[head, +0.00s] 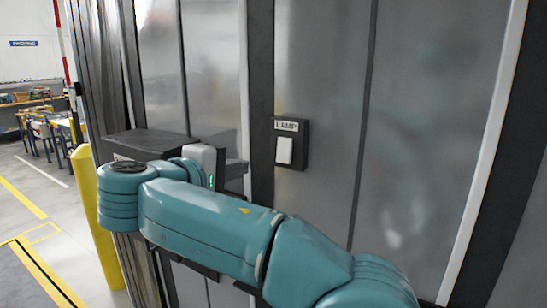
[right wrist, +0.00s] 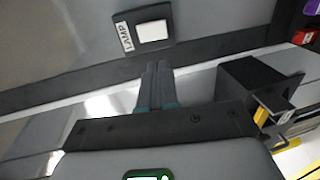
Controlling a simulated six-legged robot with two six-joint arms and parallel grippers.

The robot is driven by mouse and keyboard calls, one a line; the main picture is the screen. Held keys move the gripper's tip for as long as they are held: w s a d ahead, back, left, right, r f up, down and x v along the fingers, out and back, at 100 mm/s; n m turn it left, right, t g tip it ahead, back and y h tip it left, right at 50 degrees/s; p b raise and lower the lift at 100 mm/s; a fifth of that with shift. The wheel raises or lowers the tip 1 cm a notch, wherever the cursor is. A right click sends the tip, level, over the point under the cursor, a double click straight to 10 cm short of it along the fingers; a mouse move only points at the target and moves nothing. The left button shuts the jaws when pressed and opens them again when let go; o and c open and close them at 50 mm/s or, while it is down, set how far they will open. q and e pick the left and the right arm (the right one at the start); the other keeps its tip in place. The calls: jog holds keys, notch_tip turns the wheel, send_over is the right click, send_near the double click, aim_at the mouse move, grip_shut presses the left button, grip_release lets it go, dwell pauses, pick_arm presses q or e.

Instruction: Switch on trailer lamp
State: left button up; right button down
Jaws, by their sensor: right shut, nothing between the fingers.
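The lamp switch (head: 284,151) is a white rocker on a black plate labelled LAMP, fixed to the grey wall panel in the head view. It also shows near the top of the right wrist view (right wrist: 152,31). My right gripper (head: 240,168) is left of the switch in the head view, its dark fingers pointing toward it. In the right wrist view its fingers (right wrist: 158,66) are together and empty, with the tips just below the switch plate in the picture. They look apart from the rocker; the exact gap is unclear. My left gripper is not in view.
A black box (head: 150,143) juts from the wall behind my right wrist; it also shows in the right wrist view (right wrist: 248,82). A yellow post (head: 92,205) stands at the left. The panel around the switch is flat and clear. Tables with goods (head: 45,120) are far left.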

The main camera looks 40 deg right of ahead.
jog(key=p, duration=0.4)
send_near(281, 157)
jog(key=x, duration=0.6)
jog(key=shift+w+d, duration=0.15)
jog(key=shift+d, duration=0.25)
jog(key=shift+f, duration=0.1)
jog(key=f+h+b, duration=0.1)
jog(key=b, duration=0.3)
jog(key=shift+d+f, duration=0.1)
jog(key=shift+d, duration=0.15)
jog(key=shift+w+r+p, duration=0.1)
jog(key=shift+r+p, duration=0.3)
jog(key=shift+r, duration=0.1)
